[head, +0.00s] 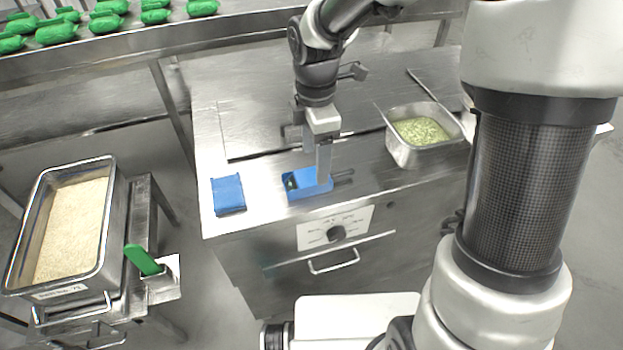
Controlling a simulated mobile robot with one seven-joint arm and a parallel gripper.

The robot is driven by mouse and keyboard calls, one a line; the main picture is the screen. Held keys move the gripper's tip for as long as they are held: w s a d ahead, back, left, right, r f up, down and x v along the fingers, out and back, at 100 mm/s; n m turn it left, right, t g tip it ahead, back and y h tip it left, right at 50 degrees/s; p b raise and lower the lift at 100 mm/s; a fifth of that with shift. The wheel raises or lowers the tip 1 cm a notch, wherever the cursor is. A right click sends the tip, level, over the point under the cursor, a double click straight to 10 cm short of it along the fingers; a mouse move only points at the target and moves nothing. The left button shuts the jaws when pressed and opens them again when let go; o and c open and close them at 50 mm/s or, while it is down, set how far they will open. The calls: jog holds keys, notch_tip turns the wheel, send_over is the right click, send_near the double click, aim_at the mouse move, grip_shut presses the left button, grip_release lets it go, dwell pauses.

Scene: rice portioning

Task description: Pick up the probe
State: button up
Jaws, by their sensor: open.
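My gripper (324,176) points down over the steel counter, and its fingers reach a small blue holder (309,194). It is open, though the gap between the fingers is hard to see from this side. A small dark item shows inside the left part of the holder. A thin dark piece (344,175) sticks out to the right, just behind the fingers. I cannot tell which of these is the probe, as the fingers hide part of the holder. Whether the fingers touch anything is unclear.
A steel pan (404,151) of pale green food stands to the right. A rice pan (106,215) with a green-handled scoop (143,260) beside it is at lower left. Green packs (56,33) line the back shelf.

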aim_at(312, 176)
jog(key=f, duration=0.4)
jog(key=f+b, duration=0.1)
jog(key=f, duration=0.2)
jog(key=shift+w+a+f, duration=0.1)
jog(key=shift+w+a, duration=0.2)
jog(key=shift+a, duration=0.05)
jog(key=shift+c, duration=0.5)
jog(key=c, duration=1)
